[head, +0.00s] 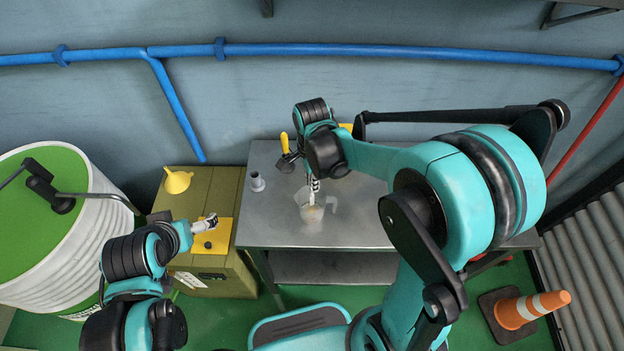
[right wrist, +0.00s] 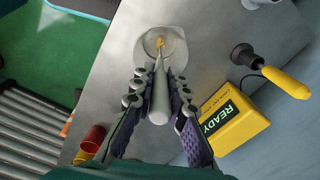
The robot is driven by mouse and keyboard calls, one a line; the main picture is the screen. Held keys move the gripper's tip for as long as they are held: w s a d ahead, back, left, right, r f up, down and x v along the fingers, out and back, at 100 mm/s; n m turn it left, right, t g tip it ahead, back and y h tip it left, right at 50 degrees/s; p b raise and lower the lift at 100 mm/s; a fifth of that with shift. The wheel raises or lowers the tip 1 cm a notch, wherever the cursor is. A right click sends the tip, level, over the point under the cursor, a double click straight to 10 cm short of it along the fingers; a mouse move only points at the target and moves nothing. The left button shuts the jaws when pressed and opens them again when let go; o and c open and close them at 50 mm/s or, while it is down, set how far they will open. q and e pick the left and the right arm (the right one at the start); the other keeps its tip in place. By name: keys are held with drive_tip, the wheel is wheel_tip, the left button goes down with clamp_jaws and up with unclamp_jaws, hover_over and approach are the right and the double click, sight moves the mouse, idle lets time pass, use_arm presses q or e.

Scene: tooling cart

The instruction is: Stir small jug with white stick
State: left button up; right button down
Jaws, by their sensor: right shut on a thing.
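The small jug (head: 312,212) is translucent and stands upright on the metal cart top, with a little yellowish content at its bottom. In the right wrist view the jug (right wrist: 170,38) is straight ahead of the fingers. My right gripper (head: 314,183) is above the jug. In the right wrist view it (right wrist: 158,98) is shut on the white stick (right wrist: 159,100), whose far end reaches into the jug. My left gripper (head: 208,223) is over the box at the left, away from the jug; its jaw gap is too small to read.
A yellow-handled tool (right wrist: 285,82) and a yellow box marked READY (right wrist: 233,122) lie beside the jug, with a red cup (right wrist: 94,138) opposite. A yellow funnel (head: 178,180) sits on the olive box (head: 200,262).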

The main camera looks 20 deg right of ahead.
sight(312, 195)
drive_tip(key=shift+f+b, duration=2)
drive_tip(key=shift+f, duration=0.65)
